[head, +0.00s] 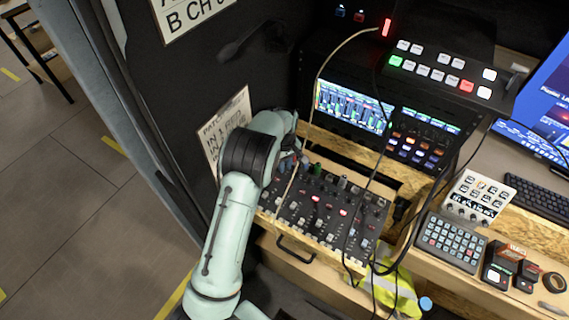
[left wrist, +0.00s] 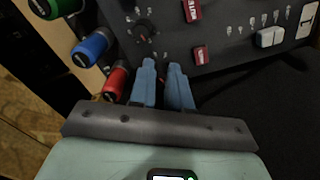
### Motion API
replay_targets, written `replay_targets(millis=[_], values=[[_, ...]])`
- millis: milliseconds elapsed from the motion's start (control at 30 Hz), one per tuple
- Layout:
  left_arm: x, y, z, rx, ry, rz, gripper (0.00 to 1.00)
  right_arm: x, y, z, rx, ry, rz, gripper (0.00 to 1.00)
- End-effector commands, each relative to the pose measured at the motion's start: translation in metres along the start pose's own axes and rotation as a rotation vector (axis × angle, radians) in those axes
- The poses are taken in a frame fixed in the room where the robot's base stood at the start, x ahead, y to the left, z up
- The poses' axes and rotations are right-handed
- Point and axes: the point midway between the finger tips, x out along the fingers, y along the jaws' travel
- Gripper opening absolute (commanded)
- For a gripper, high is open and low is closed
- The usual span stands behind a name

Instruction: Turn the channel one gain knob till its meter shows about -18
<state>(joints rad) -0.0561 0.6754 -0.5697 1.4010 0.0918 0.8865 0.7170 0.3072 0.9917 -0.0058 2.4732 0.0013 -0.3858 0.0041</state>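The dark mixer panel (head: 375,212) with knobs and lit red buttons sits below the screens in the head view. My left gripper (head: 290,164) is over its far left corner, partly hidden by my own arm. In the left wrist view, the two blue fingers of the left gripper (left wrist: 162,66) are slightly apart with nothing between them. A small black knob (left wrist: 146,31) with a marked dial lies just beyond the tips, apart from them. Its channel label is not readable. The meter screen (head: 350,105) shows several bars; their values are too small to read. My right gripper is not in view.
Green (left wrist: 54,7), blue (left wrist: 91,46) and red (left wrist: 116,82) cable plugs stand beside the fingers. Cables hang across the mixer. A keypad (head: 450,242) stands to the right.

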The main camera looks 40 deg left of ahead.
Motion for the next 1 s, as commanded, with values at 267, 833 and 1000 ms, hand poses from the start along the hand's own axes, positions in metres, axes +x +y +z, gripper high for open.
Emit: replay_targets(millis=[267,833,1000], values=[[-0.0004,0.0003,-0.0001,0.025,0.000,0.001,0.00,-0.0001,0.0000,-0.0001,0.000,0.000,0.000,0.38],[-0.0004,0.0001,-0.0003,0.441,0.001,0.002,0.00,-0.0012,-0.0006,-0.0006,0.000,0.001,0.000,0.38],[-0.0003,-0.0001,-0.0005,0.603,0.001,0.001,0.00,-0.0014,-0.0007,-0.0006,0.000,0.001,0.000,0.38]])
